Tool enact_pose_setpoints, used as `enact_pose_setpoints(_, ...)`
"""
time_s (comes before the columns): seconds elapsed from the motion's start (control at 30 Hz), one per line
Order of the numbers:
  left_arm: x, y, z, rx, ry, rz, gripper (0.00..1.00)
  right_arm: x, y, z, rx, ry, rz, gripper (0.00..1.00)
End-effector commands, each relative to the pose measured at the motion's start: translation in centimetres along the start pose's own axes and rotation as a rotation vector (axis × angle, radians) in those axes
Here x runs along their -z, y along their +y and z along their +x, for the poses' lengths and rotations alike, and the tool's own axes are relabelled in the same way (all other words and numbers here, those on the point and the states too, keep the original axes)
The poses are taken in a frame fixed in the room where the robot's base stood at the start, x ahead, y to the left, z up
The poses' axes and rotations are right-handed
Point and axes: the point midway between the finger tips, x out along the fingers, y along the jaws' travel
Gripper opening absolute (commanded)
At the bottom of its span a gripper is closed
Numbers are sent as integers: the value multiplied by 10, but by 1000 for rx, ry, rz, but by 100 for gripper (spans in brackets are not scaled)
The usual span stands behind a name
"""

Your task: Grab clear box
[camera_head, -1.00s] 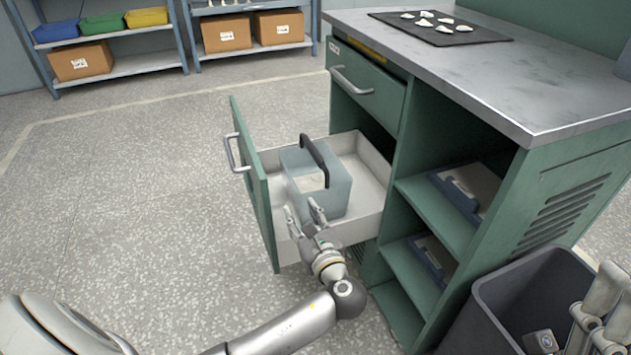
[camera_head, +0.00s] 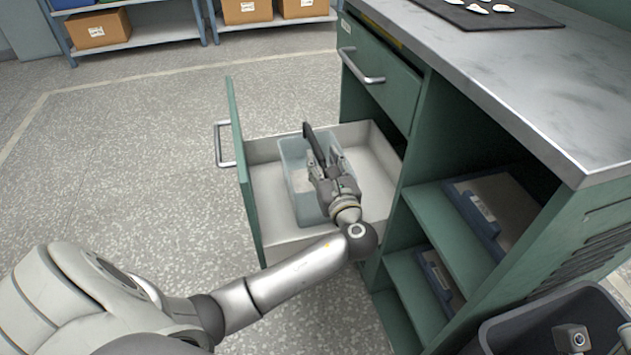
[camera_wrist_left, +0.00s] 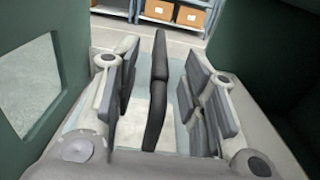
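The clear box (camera_head: 299,194) stands in the open drawer (camera_head: 270,228) of the green cabinet, with its black handle (camera_head: 313,143) raised above it. In the left wrist view the handle (camera_wrist_left: 156,92) runs upright between the two fingers. My left gripper (camera_head: 326,160) is over the box, its fingers on either side of the handle. In the left wrist view the left gripper (camera_wrist_left: 160,95) is open, with gaps between the handle and both fingers. It hides part of the box.
The drawer front (camera_head: 243,170) stands out to the left of the box. A closed drawer (camera_head: 385,85) and the metal worktop (camera_head: 500,60) are above and right. Open shelves hold flat blue-edged cases (camera_head: 490,205). A dark bin (camera_head: 555,320) stands at lower right.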

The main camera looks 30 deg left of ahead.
Motion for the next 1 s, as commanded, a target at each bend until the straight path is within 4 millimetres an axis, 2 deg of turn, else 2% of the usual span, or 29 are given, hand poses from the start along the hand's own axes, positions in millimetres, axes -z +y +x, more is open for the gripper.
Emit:
enact_pose_setpoints(0.23,4,0,23,-1,-4,-3,39,-4,0,-17,1,2,-1,40)
enact_pose_setpoints(0.5,3,-1,51,0,-1,-1,39,-7,0,-8,20,48,-7,40)
enact_pose_setpoints(0.77,1,-1,54,0,1,0,39,-7,0,-5,22,51,-7,40)
enact_pose_setpoints(0.87,2,-1,54,0,1,0,30,-7,0,-5,22,51,-7,40)
enact_pose_setpoints(1.0,2,-1,53,1,1,0,12,-7,0,-5,23,51,-7,40)
